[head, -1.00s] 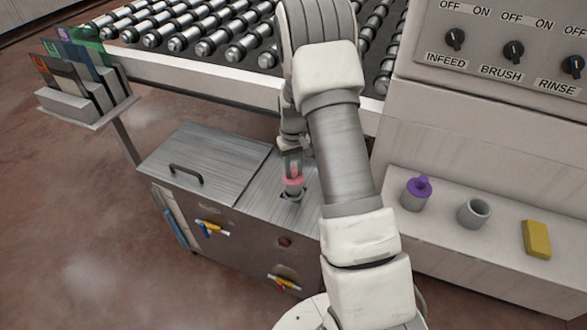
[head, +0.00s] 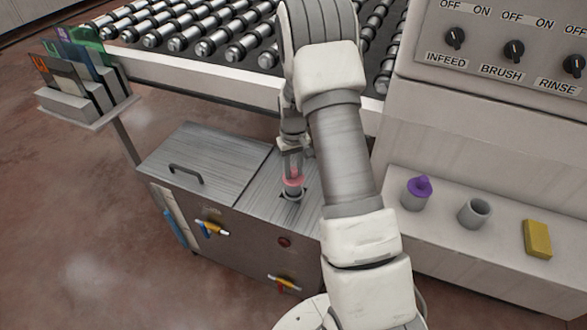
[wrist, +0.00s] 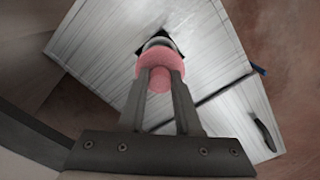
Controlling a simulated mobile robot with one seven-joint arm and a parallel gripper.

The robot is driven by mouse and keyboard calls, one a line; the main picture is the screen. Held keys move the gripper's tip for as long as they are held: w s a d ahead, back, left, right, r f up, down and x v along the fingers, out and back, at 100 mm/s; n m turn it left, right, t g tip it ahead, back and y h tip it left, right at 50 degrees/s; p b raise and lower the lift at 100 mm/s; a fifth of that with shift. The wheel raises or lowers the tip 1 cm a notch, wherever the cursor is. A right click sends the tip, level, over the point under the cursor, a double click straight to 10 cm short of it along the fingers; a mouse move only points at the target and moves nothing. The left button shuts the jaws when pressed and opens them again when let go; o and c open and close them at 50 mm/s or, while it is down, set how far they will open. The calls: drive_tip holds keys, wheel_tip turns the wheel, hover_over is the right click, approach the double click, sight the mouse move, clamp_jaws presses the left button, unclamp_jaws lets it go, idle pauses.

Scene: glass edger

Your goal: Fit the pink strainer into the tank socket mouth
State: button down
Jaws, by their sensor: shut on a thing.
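The pink strainer (head: 292,182) is held in my gripper (head: 292,160), above the tank top (head: 262,200). In the wrist view my gripper (wrist: 160,78) is shut on the strainer (wrist: 160,60), whose pink rim spreads wider than the fingers. The socket mouth (head: 292,196) is a grey ring in a dark square cutout in the tank's right lid. The strainer overlaps the socket in both views, and its lower end is hidden. I cannot tell whether it is in the mouth or just above it. In the wrist view the socket (wrist: 158,42) shows just beyond the pink rim.
A lid with a black handle (head: 186,174) is left of the socket. The right shelf holds a grey cup with a purple piece (head: 418,190), an empty grey cup (head: 474,213) and a yellow block (head: 537,238). A roller conveyor (head: 200,40) runs behind.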

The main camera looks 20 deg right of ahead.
sight(293, 183)
drive_tip(key=shift+f+b, duration=2.2)
drive_tip(key=shift+f, duration=0.95)
drive_tip(key=c, duration=0.5)
unclamp_jaws()
wheel_tip(293, 183, up, 17)
drive_tip(key=p, duration=0.3)
drive_tip(key=shift+r+p, duration=0.2)
drive_tip(key=shift+p, duration=0.15)
